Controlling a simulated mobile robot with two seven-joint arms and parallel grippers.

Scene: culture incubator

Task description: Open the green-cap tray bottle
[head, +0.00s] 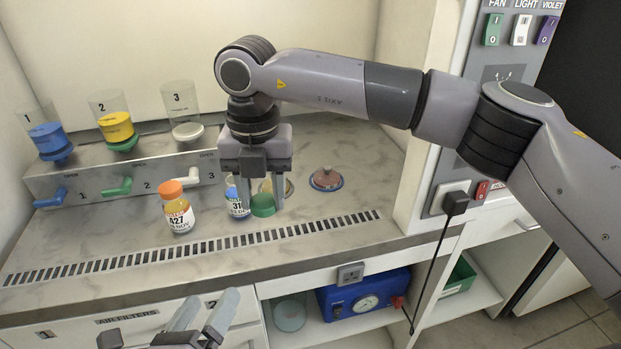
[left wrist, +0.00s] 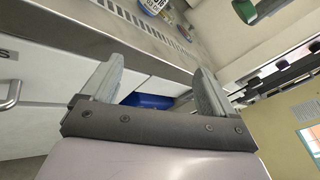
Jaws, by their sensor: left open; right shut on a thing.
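A small bottle (head: 236,206) with a white label reading 31 and a blue lower part stands on the bench beside the slotted grille. Its top is hidden behind my right gripper. My right gripper (head: 260,196) points down and is shut on a green cap (head: 263,206), which is just right of the bottle and seems apart from it. My left gripper (head: 209,303) is open and empty, low in front of the bench edge. Its two spread fingers also show in the left wrist view (left wrist: 157,75). A labelled bottle is partly cut off at that view's top.
An orange-capped bottle (head: 178,208) stands left. A round dish (head: 326,179) lies right; another is partly behind my right gripper. A step with coloured valve handles and cups (head: 120,178) stands at the back. A blue box (head: 362,295) sits below.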

